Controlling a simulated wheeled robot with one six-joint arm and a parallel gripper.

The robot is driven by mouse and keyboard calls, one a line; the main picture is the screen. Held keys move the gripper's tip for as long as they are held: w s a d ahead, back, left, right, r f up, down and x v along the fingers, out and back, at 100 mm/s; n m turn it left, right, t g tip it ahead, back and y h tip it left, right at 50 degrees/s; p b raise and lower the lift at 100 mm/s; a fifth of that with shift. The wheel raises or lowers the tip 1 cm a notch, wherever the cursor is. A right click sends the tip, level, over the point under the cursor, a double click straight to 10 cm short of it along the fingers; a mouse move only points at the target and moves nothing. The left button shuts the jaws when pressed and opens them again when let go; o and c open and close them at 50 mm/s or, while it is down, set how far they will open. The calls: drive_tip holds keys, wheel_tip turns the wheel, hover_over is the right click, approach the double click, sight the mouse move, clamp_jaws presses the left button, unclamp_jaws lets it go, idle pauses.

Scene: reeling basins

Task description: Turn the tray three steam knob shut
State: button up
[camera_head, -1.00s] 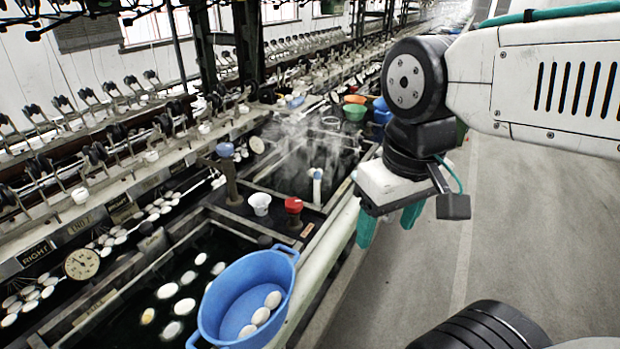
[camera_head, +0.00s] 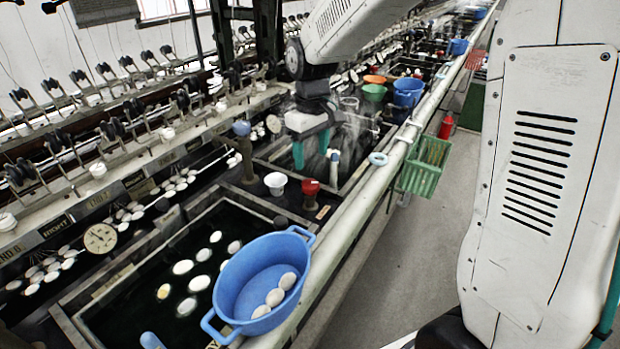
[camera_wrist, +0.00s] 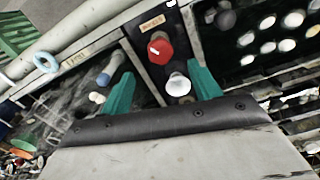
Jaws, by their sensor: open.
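A red knob (camera_head: 310,188) stands on the dark ledge between two basins, with a small orange plate beside it. No tray number is readable on it. In the wrist view the red knob (camera_wrist: 160,50) lies ahead, between the lines of my fingers. My gripper (camera_head: 311,148) hangs over the far basin, beyond the knob, with its teal fingers pointing down. In the wrist view my gripper (camera_wrist: 162,72) is open with nothing held, and its fingers are apart from the knob.
A white cup (camera_head: 276,182) stands left of the red knob. A light-blue-topped cylinder (camera_head: 333,166) is near my fingers. A post with a blue-grey top (camera_head: 241,128) rises left. A blue basin (camera_head: 258,262) holding cocoons sits in front. A green basket (camera_head: 427,162) hangs at the rail.

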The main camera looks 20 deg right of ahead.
sight(310, 183)
drive_tip(key=shift+w+f, duration=0.25)
drive_tip(key=shift+f, duration=0.15)
wheel_tip(310, 183, down, 7)
drive_tip(key=shift+f, duration=0.2)
drive_tip(key=c, duration=1)
